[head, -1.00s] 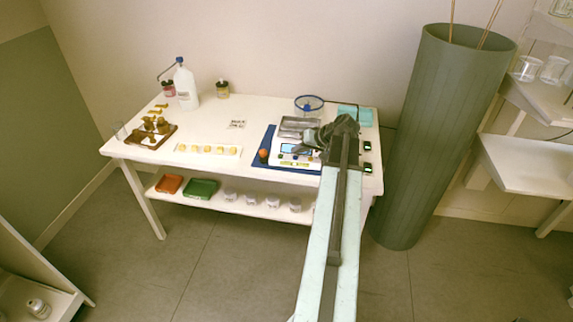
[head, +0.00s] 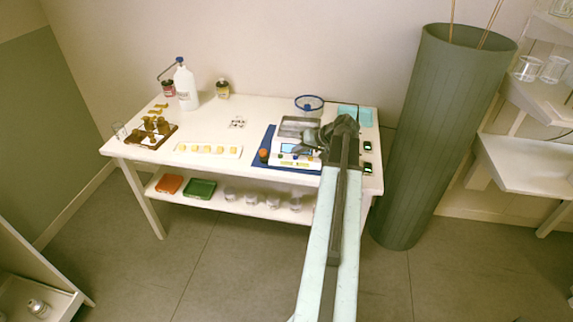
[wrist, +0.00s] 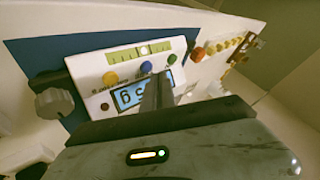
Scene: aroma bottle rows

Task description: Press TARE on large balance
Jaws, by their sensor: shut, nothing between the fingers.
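The large balance (head: 286,159) stands on a blue mat at the table's right side, with a metal pan (head: 292,127) behind its panel. In the wrist view its panel shows a lit display (wrist: 128,96), a yellow button (wrist: 110,78), a blue button (wrist: 146,67), a green button (wrist: 172,59) and a level strip (wrist: 140,51). I cannot read which button is TARE. My gripper (wrist: 165,76) is shut and empty, its tip over the display's edge near the blue and green buttons. Contact cannot be told. In the head view my gripper (head: 311,141) covers the balance's right part.
A dark knob (wrist: 54,103) sticks out beside the balance, and an orange-capped bottle (head: 263,156) stands on the mat (head: 268,142). Two small lit devices (head: 367,146) are at the right edge.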

